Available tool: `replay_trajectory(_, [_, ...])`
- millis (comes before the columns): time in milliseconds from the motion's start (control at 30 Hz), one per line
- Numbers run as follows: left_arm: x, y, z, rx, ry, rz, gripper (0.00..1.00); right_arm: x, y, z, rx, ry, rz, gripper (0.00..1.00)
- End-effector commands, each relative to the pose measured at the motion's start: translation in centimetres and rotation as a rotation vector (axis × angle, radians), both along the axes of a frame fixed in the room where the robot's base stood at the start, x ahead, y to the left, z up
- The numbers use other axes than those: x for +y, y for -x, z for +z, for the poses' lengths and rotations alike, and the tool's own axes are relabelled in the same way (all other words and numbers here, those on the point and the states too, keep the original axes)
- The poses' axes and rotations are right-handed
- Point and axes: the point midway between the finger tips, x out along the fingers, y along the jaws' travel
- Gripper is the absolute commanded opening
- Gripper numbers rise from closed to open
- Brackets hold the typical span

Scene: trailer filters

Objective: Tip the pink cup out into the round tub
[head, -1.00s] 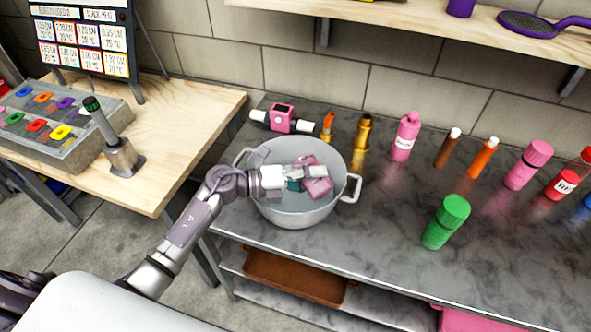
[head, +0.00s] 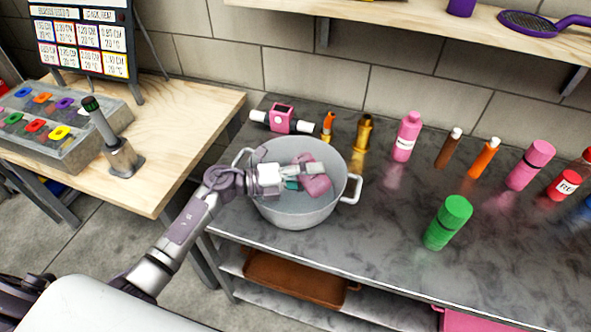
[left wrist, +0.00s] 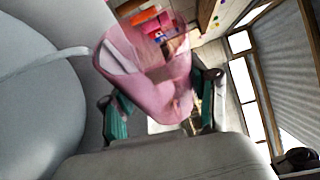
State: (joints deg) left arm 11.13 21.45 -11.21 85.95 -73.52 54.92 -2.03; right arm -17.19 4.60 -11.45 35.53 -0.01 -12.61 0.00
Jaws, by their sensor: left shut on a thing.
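The round tub (head: 288,216) is a grey metal pot with two side handles, standing on the left part of the dark counter. My left gripper (head: 292,176) is over the tub's opening. It is shut on the pink cup (head: 317,186), which is tilted over on its side inside the rim. In the left wrist view the pink cup (left wrist: 155,85) sits between the green-padded fingers (left wrist: 160,118), with the pale tub wall (left wrist: 50,70) beside it. I cannot see clearly what is in the cup or on the tub floor. My right gripper does not show.
Behind the tub lie a pink-and-white device (head: 282,118) and small orange and gold items. A green bottle (head: 447,222) stands to the right, with several pink, brown and orange bottles behind it. A wooden table (head: 170,130) with a button panel is at the left.

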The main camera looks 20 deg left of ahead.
Motion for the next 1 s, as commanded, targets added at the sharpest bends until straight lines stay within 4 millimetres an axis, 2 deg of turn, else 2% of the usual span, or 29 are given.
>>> replay_trajectory(1000, [0.19, -0.18, 0.61, 0.067, 0.078, 0.0, 0.17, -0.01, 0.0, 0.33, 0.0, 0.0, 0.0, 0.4])
